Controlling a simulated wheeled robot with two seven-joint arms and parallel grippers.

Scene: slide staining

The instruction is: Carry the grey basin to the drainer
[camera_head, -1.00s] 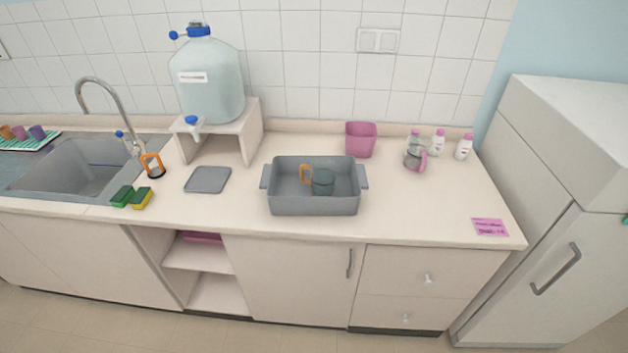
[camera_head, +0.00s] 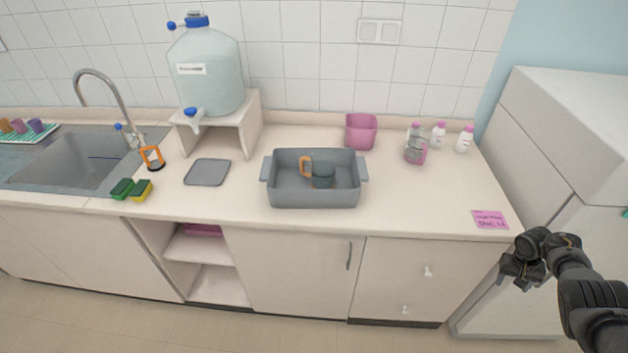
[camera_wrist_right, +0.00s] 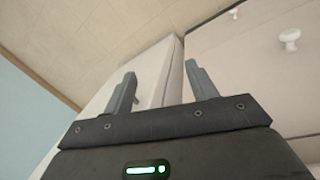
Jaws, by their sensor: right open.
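The grey basin (camera_head: 312,194) stands upright on the counter, with a handle at each short end. Inside it is a dark grey-green container (camera_head: 322,175) with an orange handle (camera_head: 306,166). A striped mat that may be the drainer (camera_head: 32,136) lies at the far left beyond the sink, with several coloured cups on it. My right gripper (camera_head: 522,272) is in front of the counter's right end, well away from the basin. In the right wrist view my right gripper (camera_wrist_right: 160,85) is open and empty. My left gripper is not in view.
The sink (camera_head: 85,165) with its tap lies left. Sponges (camera_head: 131,189), a grey slab (camera_head: 207,172) and a stand with a large water bottle (camera_head: 207,75) are between sink and basin. A pink bin (camera_head: 361,131) and several bottles stand behind right.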

